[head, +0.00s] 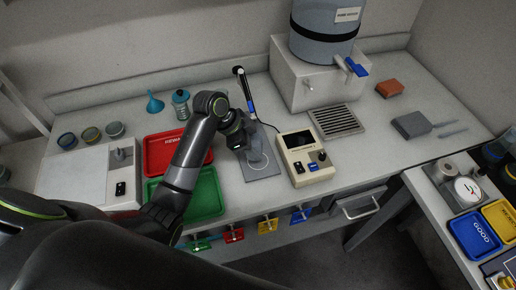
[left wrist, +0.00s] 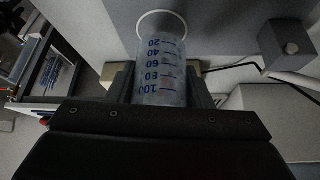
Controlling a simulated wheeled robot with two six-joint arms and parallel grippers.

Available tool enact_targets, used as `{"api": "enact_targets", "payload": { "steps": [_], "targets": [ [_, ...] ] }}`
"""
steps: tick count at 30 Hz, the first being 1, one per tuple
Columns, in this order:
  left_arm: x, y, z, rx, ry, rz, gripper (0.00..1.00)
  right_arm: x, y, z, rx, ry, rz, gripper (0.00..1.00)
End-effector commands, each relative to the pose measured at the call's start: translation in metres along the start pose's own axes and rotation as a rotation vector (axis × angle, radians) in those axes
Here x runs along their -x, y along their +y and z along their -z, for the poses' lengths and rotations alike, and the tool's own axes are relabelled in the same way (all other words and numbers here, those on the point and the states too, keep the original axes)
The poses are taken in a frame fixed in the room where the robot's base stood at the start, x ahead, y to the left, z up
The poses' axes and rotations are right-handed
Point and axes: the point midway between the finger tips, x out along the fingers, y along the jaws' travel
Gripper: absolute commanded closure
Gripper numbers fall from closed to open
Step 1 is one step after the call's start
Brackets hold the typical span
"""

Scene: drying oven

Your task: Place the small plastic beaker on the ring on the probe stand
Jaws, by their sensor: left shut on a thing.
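The small plastic beaker (left wrist: 161,72) is clear with blue graduation marks. My left gripper (left wrist: 160,88) is shut on it, with a finger on each side. In the head view, the left gripper (head: 246,138) holds the beaker (head: 256,152) over the grey base plate of the probe stand (head: 262,174). The white ring (head: 258,165) on that plate is partly hidden by the beaker. In the left wrist view, the ring (left wrist: 162,13) shows just beyond the beaker's low-mark end. I cannot tell whether the beaker touches the plate. My right gripper is not in view.
The stand's upright probe (head: 244,88) rises behind the gripper. A cream meter (head: 304,155) stands close on the right. Red (head: 158,153) and green (head: 207,196) trays lie to the left. A water tank (head: 325,32) and drain grille (head: 336,121) are behind right.

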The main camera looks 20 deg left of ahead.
Motion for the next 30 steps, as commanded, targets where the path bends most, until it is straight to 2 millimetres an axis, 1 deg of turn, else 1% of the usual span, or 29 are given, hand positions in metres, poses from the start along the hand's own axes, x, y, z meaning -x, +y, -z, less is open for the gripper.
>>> {"api": "enact_targets", "payload": {
  "steps": [1,5,8,12,15,26,27,30],
  "targets": [
    [-0.002,0.000,0.007,0.000,0.002,-0.002,0.82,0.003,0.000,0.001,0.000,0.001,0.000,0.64],
    [-0.006,0.000,0.012,-0.002,0.000,-0.001,0.82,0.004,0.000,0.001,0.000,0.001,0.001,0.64],
    [-0.014,0.001,0.007,0.003,-0.002,-0.003,0.82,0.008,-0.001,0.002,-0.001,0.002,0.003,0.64],
    [-0.030,0.001,-0.002,0.001,-0.002,-0.003,0.82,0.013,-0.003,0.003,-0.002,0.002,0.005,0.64],
    [-0.036,0.001,-0.005,0.000,-0.001,-0.001,0.82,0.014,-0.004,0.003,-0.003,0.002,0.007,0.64],
    [-0.040,0.001,-0.008,-0.001,-0.001,0.000,0.82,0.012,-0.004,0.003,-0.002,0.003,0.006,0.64],
    [-0.040,0.001,-0.008,-0.001,-0.001,0.000,0.50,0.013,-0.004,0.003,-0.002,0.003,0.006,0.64],
    [-0.039,0.001,-0.008,-0.001,-0.001,0.000,0.37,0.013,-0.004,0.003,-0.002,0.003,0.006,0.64]
  ]
}}
